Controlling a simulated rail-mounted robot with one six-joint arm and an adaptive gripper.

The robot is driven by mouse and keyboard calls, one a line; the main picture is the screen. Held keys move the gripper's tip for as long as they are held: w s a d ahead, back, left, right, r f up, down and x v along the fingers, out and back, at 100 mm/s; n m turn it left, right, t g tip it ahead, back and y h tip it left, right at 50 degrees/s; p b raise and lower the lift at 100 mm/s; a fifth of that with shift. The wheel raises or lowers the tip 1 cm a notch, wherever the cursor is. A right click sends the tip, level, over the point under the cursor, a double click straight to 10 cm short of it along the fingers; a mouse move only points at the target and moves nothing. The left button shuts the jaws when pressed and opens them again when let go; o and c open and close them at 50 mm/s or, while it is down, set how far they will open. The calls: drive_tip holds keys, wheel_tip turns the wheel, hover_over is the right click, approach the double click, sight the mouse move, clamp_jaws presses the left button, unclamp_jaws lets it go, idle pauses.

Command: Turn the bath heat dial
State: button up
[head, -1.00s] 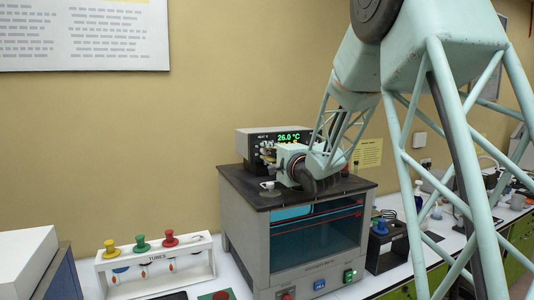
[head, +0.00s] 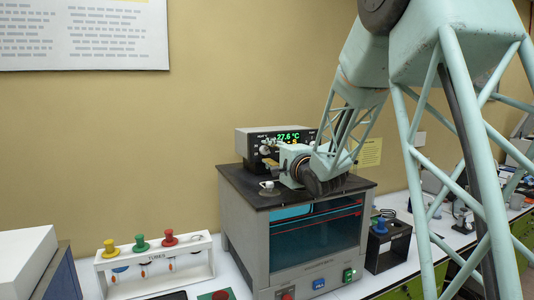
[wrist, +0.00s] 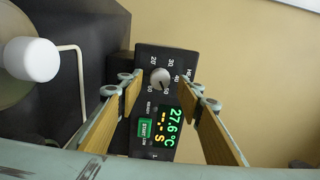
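The heat dial (wrist: 160,77) is a small pale round knob on a black control panel, with numbers around it. Its pointer is too small to read surely. The green display (wrist: 171,127) beside it reads 27.6 °C. My gripper (wrist: 162,84) is open, with one wood-coloured finger on each side of the dial and a gap on both sides. In the head view the control box (head: 245,143) stands at the back of the bath (head: 318,245), and my gripper (head: 268,151) is in front of its panel. The dial is hard to make out there.
A white cup-like knob (head: 267,185) sits on the bath's dark top; a large white cap (wrist: 30,60) shows left in the wrist view. A tube rack (head: 207,274) stands left of the bath, a black holder (head: 388,246) right of it.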

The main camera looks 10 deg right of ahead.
drive_tip(key=v, duration=0.9)
drive_tip(key=shift+s, duration=0.35)
drive_tip(key=shift+s, duration=0.1)
drive_tip(key=s+a+f+n+g+h, duration=0.1)
drive_tip(key=s+f+n+g, duration=0.3)
drive_tip(key=s, duration=1.6)
drive_tip(key=s+a+f+n+g+h+b, duration=0.1)
drive_tip(key=s+f+n+g, duration=0.3)
drive_tip(key=s, duration=1.6)
drive_tip(key=s+a+f+n+g+h, duration=0.1)
drive_tip(key=s+f+n+g, duration=0.3)
drive_tip(key=s, duration=1.6)
drive_tip(key=n+g+h, duration=0.1)
drive_tip(key=n, duration=0.2)
drive_tip(key=shift+f+g+b, duration=0.3)
drive_tip(key=shift+f+b, duration=0.05)
drive_tip(key=shift+b, duration=0.05)
